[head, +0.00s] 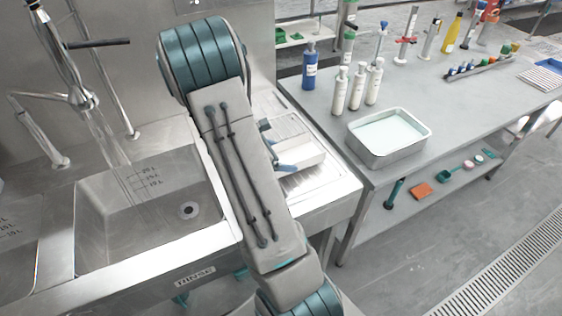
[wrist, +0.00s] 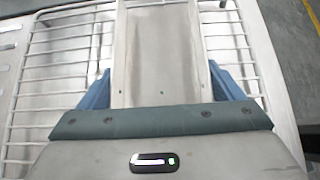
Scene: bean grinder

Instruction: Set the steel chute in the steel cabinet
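The steel chute (wrist: 158,55) is a pale, flat-bottomed channel with raised side walls, lying over a white wire rack in the wrist view. In the head view, a pale metal piece (head: 306,156) beside my forearm on the drainboard looks like the same chute, partly hidden by my arm. My gripper (wrist: 160,68) has its blue fingers one on each side of the chute, close against its side walls. I cannot tell whether they press on it or only straddle it. In the head view, the blue fingers (head: 283,156) show beside my arm. I cannot make out a steel cabinet in either view.
The wire rack (wrist: 60,60) lies under the chute. A sink (head: 130,225) is left of my arm. At right, a steel table (head: 440,100) holds a tray of liquid (head: 390,133), several bottles (head: 340,90) and a blue bottle (head: 309,68). Open floor lies at lower right.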

